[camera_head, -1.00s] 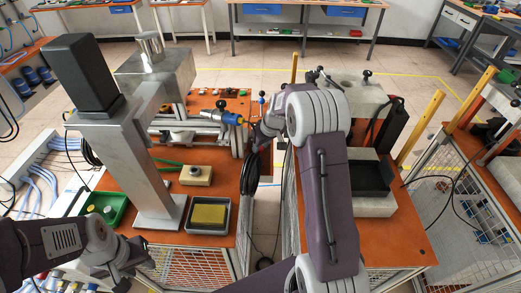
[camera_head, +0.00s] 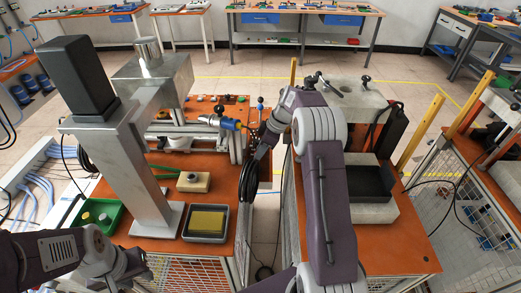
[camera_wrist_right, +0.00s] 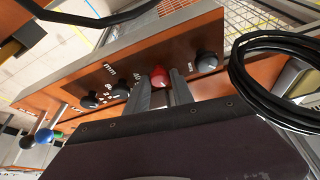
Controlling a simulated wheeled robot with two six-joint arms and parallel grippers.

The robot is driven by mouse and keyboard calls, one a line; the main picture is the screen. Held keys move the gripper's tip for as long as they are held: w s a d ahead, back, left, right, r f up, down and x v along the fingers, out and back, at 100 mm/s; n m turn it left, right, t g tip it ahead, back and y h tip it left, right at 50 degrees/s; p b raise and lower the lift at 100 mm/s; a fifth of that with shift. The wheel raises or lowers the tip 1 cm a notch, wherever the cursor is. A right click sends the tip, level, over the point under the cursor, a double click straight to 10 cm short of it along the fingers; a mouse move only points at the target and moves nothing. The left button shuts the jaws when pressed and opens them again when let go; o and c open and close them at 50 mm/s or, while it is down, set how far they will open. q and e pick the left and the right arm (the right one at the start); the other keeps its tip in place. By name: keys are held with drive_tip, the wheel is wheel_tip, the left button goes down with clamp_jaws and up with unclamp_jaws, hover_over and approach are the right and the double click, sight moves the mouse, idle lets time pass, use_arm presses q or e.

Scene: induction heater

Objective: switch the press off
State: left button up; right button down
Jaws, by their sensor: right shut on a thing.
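The press is most likely the machine with a grey steel column (camera_head: 128,165) and a black box on top, on the left orange table. In the right wrist view, an orange-brown panel carries a red knob (camera_wrist_right: 159,77) and several black knobs, one (camera_wrist_right: 206,61) to its right. My right gripper (camera_wrist_right: 162,80) has its fingers on either side of the red knob and is shut on it. In the head view its wrist (camera_head: 272,135) reaches down beside the left table; the fingers and knob are hidden there. My left gripper is at the lower left; its fingers cannot be made out.
A coil of black cable (camera_wrist_right: 270,85) hangs close to my right gripper, also seen at the table's edge. A yellow block in a grey tray (camera_head: 206,222) and a green tray (camera_head: 104,213) stand on the left table. Another machine stands on the right table (camera_head: 395,255).

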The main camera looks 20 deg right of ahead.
drive_tip(key=shift+n, duration=0.3)
drive_tip(key=c, duration=1.1)
unclamp_jaws()
drive_tip(key=v, duration=0.7)
drive_tip(key=shift+r, duration=0.25)
